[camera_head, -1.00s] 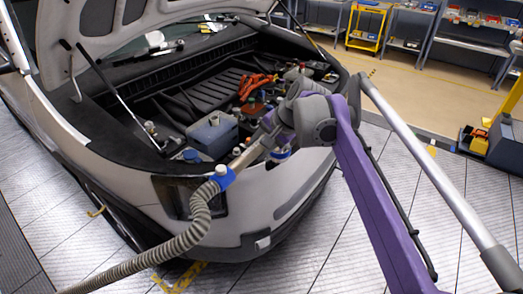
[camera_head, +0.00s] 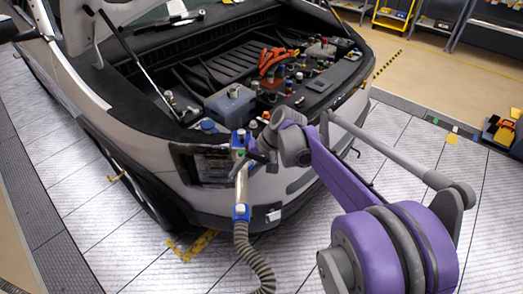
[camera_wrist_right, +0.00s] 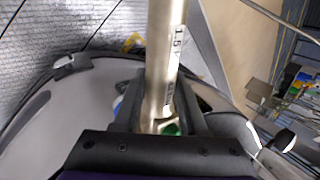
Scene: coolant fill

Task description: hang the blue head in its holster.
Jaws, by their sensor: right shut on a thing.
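The blue head (camera_head: 240,140) tops a metal tube (camera_head: 241,185) hanging nearly upright in front of the car's front corner. A blue collar (camera_head: 241,212) joins the tube's lower end to a grey ribbed hose (camera_head: 256,262). My right gripper (camera_head: 258,157) is shut on the blue head's metal tube, just below the head. In the right wrist view the tube (camera_wrist_right: 164,60), with printed marks, runs between my fingers (camera_wrist_right: 160,112). Its lower part there is partly hidden by the gripper. I cannot make out a holster. My left gripper is not in view.
The car's open engine bay (camera_head: 215,75) lies behind the head, with a grey-blue tank (camera_head: 230,103) and orange cables (camera_head: 275,60). Shelves and a yellow cart (camera_head: 393,15) stand at the back.

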